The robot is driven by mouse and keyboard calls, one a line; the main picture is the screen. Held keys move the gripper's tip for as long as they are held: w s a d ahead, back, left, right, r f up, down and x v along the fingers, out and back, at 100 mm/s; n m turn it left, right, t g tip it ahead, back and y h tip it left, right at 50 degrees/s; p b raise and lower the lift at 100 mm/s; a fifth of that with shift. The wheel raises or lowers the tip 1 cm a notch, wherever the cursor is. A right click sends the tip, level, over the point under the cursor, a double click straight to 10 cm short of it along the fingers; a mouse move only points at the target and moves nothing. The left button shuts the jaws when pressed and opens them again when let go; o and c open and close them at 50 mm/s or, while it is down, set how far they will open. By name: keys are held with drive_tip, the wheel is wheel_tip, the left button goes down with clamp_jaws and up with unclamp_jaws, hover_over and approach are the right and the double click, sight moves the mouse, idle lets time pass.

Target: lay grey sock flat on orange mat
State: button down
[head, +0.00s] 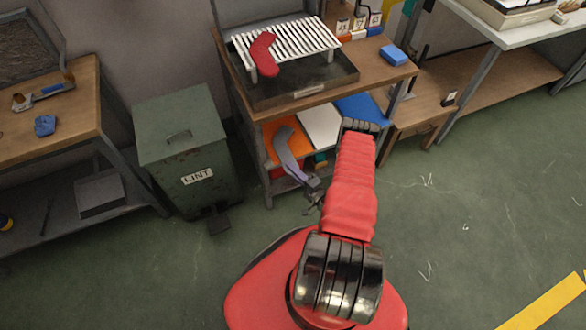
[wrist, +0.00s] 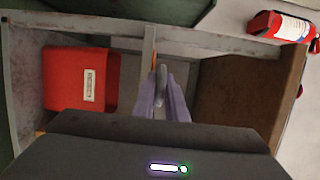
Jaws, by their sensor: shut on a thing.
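The sock also shows in the wrist view (wrist: 177,103), just ahead of the gripper body. The orange mat (head: 299,143) is the left one of the coloured mats on the shelf below the bench top. The sock covers part of it in the head view. I cannot tell whether the sock touches the mat or hangs above it.
A white mat (head: 320,127) and a blue mat (head: 362,108) lie right of the orange one. A red sock (head: 263,54) lies on a white slatted rack (head: 300,42) above. A green lint bin (head: 180,135) stands left. A red box (wrist: 80,80) and frame bars are close.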

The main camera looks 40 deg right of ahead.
drive_tip(key=c, duration=1.7)
unclamp_jaws()
drive_tip(key=shift+o, duration=0.4)
drive_tip(key=shift+o, duration=1.3)
drive_tip(key=shift+f, duration=0.6)
drive_tip(key=s, duration=0.8)
